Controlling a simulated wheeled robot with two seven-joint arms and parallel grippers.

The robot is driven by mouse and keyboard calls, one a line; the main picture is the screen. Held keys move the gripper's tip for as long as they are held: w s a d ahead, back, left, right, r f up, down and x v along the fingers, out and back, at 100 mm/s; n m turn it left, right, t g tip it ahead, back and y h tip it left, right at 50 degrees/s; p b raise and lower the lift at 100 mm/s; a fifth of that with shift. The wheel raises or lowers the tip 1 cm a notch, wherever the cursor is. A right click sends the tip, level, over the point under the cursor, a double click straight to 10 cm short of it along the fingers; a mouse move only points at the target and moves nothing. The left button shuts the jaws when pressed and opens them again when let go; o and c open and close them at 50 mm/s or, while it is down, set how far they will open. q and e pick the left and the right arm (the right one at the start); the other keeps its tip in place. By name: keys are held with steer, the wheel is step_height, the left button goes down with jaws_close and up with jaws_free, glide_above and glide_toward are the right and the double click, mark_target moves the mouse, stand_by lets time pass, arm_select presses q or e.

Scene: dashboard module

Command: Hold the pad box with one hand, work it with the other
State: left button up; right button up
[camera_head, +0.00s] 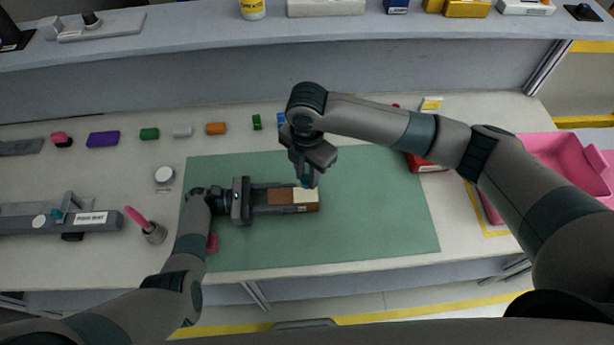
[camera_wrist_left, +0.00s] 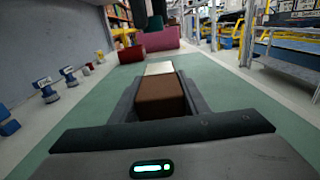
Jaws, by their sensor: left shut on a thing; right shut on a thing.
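The pad box (camera_head: 308,207) is a small oblong box, brown with a cream end, lying over the green mat (camera_head: 380,225). My left gripper (camera_head: 310,198) is shut on it from the left, its long fingers along the box's sides. In the left wrist view the pad box (camera_wrist_left: 160,92) lies between the fingers, brown part nearer and cream part farther. My right gripper (camera_head: 307,182) points down just above the cream end. It is shut on a small teal piece, mostly hidden by the fingers. I cannot tell whether that piece touches the box.
Several small coloured blocks, one of them orange (camera_head: 216,128), line the table behind the mat. A pot with a pink-handled tool (camera_head: 150,230) and a grey fixture (camera_head: 95,220) stand at left. A red box (camera_head: 428,165) and pink bin (camera_head: 560,160) are at right. The mat's right part is clear.

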arm_select(q)
steer(key=o, duration=1.5)
steer(key=shift+a, duration=3.75)
steer(key=shift+w, duration=0.1)
